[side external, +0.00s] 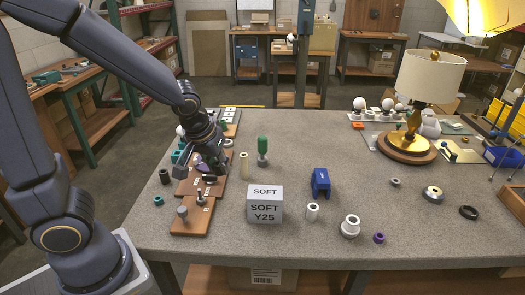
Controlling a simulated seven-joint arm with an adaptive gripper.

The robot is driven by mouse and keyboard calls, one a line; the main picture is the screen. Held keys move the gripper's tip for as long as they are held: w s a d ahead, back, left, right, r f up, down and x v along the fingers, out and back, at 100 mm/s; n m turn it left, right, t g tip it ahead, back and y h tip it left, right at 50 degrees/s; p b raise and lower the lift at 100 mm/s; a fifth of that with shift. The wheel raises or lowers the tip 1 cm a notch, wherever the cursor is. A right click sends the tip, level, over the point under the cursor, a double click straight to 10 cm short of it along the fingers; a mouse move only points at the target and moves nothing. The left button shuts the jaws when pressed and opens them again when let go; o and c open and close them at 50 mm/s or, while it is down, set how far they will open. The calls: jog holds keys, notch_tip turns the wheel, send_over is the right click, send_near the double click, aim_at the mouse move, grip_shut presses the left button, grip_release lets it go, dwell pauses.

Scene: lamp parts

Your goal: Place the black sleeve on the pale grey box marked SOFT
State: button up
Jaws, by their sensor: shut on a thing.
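The pale grey box (265,205) marked SOFT stands on the table, left of its middle, with a bare flat top. My gripper (211,170) is low over the brown wooden boards at the left, behind and to the left of the box. It is shut on a small dark piece, which looks like the black sleeve (210,179). The fingers and the dark arm partly hide the piece. I cannot tell whether it still touches the board.
Wooden boards (190,222) with pegs and small parts lie under my gripper. A green-handled tool (262,150), a cream cylinder (244,165) and a blue block (320,182) stand near the box. White rings lie right of it. A lamp (425,85) stands back right.

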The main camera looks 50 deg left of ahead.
jog(key=s+d+r+m, duration=0.1)
jog(key=s+d+r, duration=0.1)
jog(key=s+d, duration=0.1)
jog(key=m, duration=0.1)
send_over(267, 190)
jog(key=s, duration=0.2)
jog(key=shift+h, duration=0.4)
notch_tip(267, 190, down, 8)
jog(key=shift+d+r, duration=0.15)
jog(key=shift+r, duration=0.05)
jog(key=shift+s+x, duration=0.15)
jog(key=shift+x, duration=0.75)
jog(key=shift+s+x, duration=0.15)
jog(key=shift+x, duration=0.75)
jog(key=shift+d+f, duration=0.25)
jog(key=shift+f, duration=0.05)
jog(key=o, duration=0.8)
